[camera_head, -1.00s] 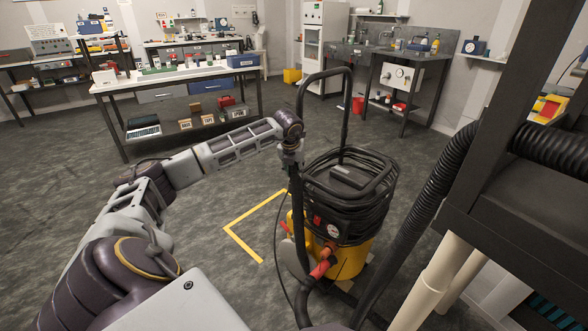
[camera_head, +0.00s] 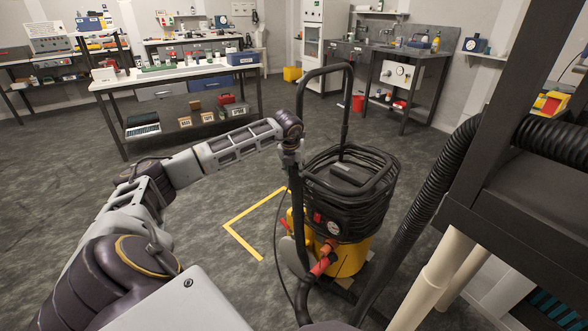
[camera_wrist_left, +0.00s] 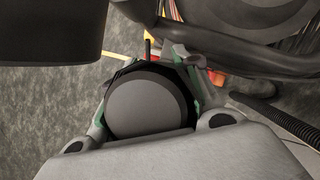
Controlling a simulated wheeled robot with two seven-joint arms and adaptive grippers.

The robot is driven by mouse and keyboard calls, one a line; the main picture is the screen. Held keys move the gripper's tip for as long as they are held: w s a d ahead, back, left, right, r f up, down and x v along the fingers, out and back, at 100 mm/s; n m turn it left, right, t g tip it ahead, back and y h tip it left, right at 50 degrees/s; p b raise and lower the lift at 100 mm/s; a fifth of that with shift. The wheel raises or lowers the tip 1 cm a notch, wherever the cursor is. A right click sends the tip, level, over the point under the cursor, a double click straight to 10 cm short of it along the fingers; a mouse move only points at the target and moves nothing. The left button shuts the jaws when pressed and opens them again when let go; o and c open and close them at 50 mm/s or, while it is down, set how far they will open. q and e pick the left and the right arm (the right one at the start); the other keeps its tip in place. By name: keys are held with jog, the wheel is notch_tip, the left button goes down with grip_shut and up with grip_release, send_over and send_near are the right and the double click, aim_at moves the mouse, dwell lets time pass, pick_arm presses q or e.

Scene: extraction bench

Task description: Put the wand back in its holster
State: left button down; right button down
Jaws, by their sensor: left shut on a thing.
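The wand (camera_head: 296,215) is a dark upright tube in the head view, standing at the left side of the yellow and black vacuum (camera_head: 352,262). My left gripper (camera_head: 290,157) is shut on its upper part. In the left wrist view, the gripper's fingers (camera_wrist_left: 148,82) enclose the wand's round dark end (camera_wrist_left: 148,107). The wand's lower end is near a grey rounded part and a red part low on the vacuum. I cannot make out the holster clearly, nor whether the wand is in it. My right gripper is not in view.
A black frame with a shelf (camera_head: 510,200) and a thick ribbed hose (camera_head: 440,190) stand close on the right. The vacuum's tall handle (camera_head: 325,72) rises behind the wand. Yellow floor tape (camera_head: 240,240) marks clear floor on the left. A white-topped bench (camera_head: 178,72) is farther back.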

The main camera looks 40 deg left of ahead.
pick_arm(q)
jog(key=shift+f, duration=0.3)
jog(key=c, duration=0.9)
grip_release()
jog(key=shift+c, duration=0.2)
jog(key=shift+f, duration=0.1)
jog(key=v, duration=1.2)
jog(key=shift+d, duration=0.1)
